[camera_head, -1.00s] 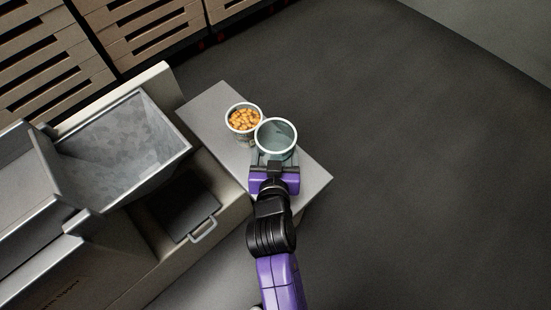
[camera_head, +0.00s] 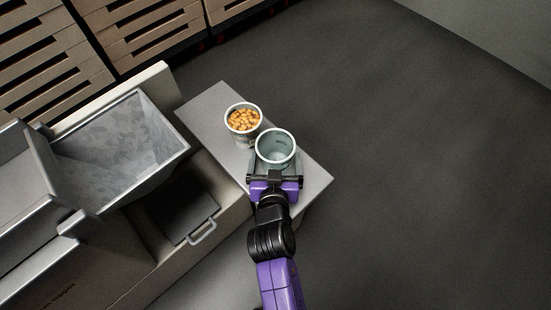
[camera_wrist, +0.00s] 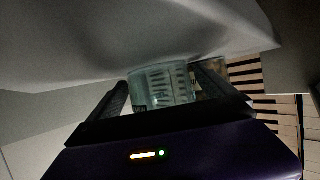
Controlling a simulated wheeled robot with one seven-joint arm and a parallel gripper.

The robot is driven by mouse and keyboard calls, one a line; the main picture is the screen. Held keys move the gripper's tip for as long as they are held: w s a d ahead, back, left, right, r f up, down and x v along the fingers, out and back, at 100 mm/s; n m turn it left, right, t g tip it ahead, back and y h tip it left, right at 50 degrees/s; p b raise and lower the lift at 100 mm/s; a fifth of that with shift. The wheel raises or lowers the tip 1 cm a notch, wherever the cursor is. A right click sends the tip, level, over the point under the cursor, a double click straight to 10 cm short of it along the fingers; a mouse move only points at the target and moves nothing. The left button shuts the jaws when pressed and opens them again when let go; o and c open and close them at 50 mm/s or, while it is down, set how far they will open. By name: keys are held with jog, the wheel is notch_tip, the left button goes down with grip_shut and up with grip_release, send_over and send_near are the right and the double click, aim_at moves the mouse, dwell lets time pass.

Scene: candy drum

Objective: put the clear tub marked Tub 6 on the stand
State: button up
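A clear, empty tub (camera_head: 276,150) stands upright, as it looks, on the light grey stand (camera_head: 305,172), right of centre on its top. The tub also shows in the wrist view (camera_wrist: 162,88), with dark marks on its wall that I cannot read. My gripper (camera_head: 276,170) is at the tub's near side, with its fingers spread around the lower part of the tub. In the wrist view my gripper (camera_wrist: 160,90) has one finger on each side of the tub, with slim gaps. The tub's base is hidden in the head view.
A second tub (camera_head: 243,118) full of orange-brown pieces stands close behind and left of the clear one. A metal machine with an open hopper (camera_head: 125,140) and a dark handled panel (camera_head: 183,212) is at the left. Slatted crates (camera_head: 150,35) stand behind. The floor at the right is clear.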

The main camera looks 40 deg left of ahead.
jog(key=shift+r, duration=0.2)
jog(key=p+v, duration=0.2)
jog(key=v, duration=1)
jog(key=shift+f, duration=0.1)
jog(key=s+d+m+t+h, duration=0.1)
jog(key=s+d+m+h, duration=0.15)
jog(key=d, duration=0.85)
jog(key=s+d+m+t+h, duration=0.1)
jog(key=s+d+m+t, duration=0.15)
jog(key=d, duration=0.95)
jog(key=s+d+r+m+h, duration=0.1)
jog(key=s+d+r+h, duration=0.1)
jog(key=s+d+r, duration=0.3)
jog(key=s+d+r+m+t+h, duration=0.1)
jog(key=s+d+r, duration=0.4)
jog(key=d, duration=0.5)
notch_tip(320, 180, up, 2)
jog(key=shift+r+m+h, duration=0.1)
jog(key=shift+m+h, duration=0.5)
jog(key=shift+h, duration=0.45)
